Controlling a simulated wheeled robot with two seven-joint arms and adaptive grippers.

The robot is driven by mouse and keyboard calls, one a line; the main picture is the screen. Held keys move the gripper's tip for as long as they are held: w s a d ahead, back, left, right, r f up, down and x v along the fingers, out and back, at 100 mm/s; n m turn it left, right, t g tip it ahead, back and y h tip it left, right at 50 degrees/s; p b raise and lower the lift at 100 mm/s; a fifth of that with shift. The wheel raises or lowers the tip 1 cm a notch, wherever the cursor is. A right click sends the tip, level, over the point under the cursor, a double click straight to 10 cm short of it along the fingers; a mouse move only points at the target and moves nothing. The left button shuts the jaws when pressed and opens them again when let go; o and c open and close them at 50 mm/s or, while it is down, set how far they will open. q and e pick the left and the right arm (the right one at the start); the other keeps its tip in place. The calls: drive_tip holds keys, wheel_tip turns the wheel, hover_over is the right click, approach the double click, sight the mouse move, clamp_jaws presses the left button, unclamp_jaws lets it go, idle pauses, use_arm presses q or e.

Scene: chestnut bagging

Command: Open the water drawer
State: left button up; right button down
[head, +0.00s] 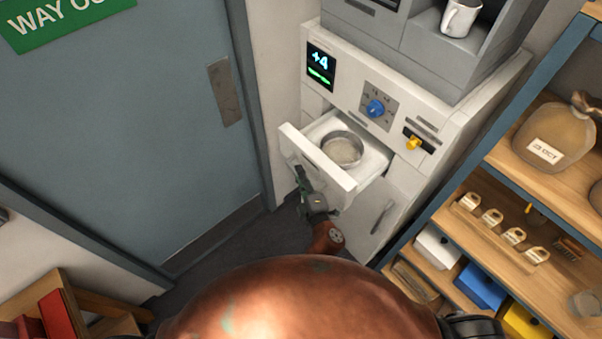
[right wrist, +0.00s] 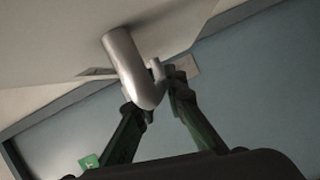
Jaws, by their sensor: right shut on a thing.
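The water drawer (head: 313,158) in the white machine (head: 438,138) is pulled out, with a round metal dish (head: 343,150) inside it. My right gripper (head: 301,172) is at the left part of the drawer's front. In the right wrist view, my right gripper (right wrist: 151,108) has its green and black fingers closed around the silver handle (right wrist: 128,62), which is fixed to the pale drawer front. In the head view the handle is mostly hidden by the gripper. My left gripper is not in view.
A lower cupboard door with a handle (head: 382,216) is below the drawer. A wooden shelf unit (head: 470,240) stands close on the right. A grey-blue door (head: 130,130) is on the left.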

drive_tip(key=c, duration=2)
unclamp_jaws()
drive_tip(key=shift+o, duration=0.2)
drive_tip(key=v, duration=1.2)
drive_tip(key=shift+d, duration=0.1)
